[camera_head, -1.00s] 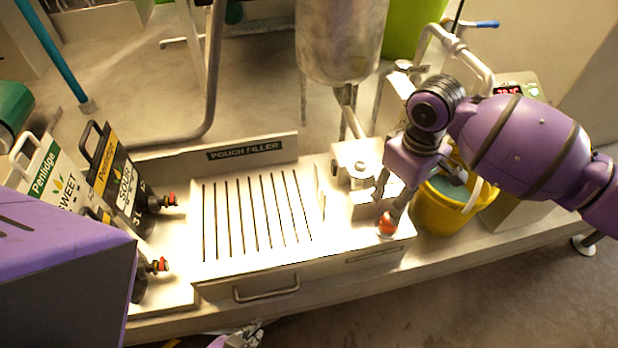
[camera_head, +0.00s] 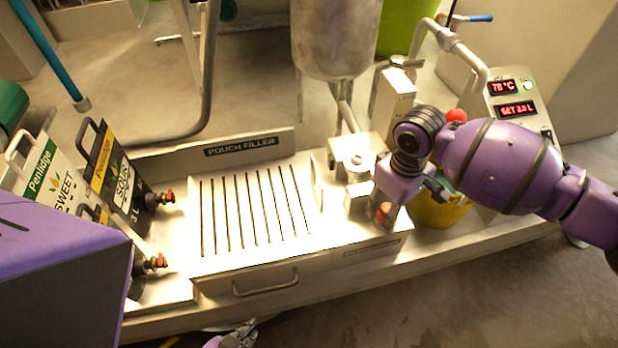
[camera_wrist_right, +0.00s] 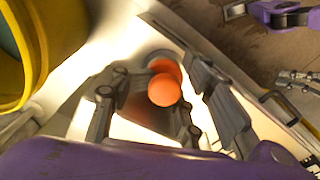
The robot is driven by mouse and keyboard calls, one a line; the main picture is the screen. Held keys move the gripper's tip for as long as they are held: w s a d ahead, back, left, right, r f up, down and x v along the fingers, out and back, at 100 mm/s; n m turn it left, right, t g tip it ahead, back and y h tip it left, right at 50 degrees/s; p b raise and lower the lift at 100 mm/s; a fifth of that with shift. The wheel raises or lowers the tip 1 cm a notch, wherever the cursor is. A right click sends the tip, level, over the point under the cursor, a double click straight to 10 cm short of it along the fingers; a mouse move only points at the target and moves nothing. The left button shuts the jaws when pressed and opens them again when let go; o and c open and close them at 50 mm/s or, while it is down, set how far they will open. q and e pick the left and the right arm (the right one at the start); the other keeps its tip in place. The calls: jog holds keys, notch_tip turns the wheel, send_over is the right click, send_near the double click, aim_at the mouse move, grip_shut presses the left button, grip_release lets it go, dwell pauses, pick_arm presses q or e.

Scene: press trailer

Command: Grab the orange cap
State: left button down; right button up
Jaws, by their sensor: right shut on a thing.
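The orange cap (camera_head: 382,211) is at the right front of the pouch filler, mostly hidden by my right gripper (camera_head: 386,208) in the head view. In the right wrist view the cap (camera_wrist_right: 165,86) shows as a round orange shape between the two fingers of my right gripper (camera_wrist_right: 158,105). The right gripper points down and is shut on the cap. Whether the cap is still on the surface is hard to tell. My left gripper (camera_head: 240,338) shows only partly at the bottom edge of the head view, away from the cap; its opening is unclear.
The slotted pouch filler tray (camera_head: 255,212) lies left of the cap. A yellow bucket (camera_head: 436,212) stands close behind my right wrist. A red ball (camera_head: 456,115) and a control panel (camera_head: 515,105) are further back. Black and white pouches (camera_head: 115,185) stand at the left.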

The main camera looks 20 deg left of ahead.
jog(key=shift+s+d+f, duration=0.1)
jog(key=shift+d+f, duration=0.05)
jog(key=shift+c, duration=1.3)
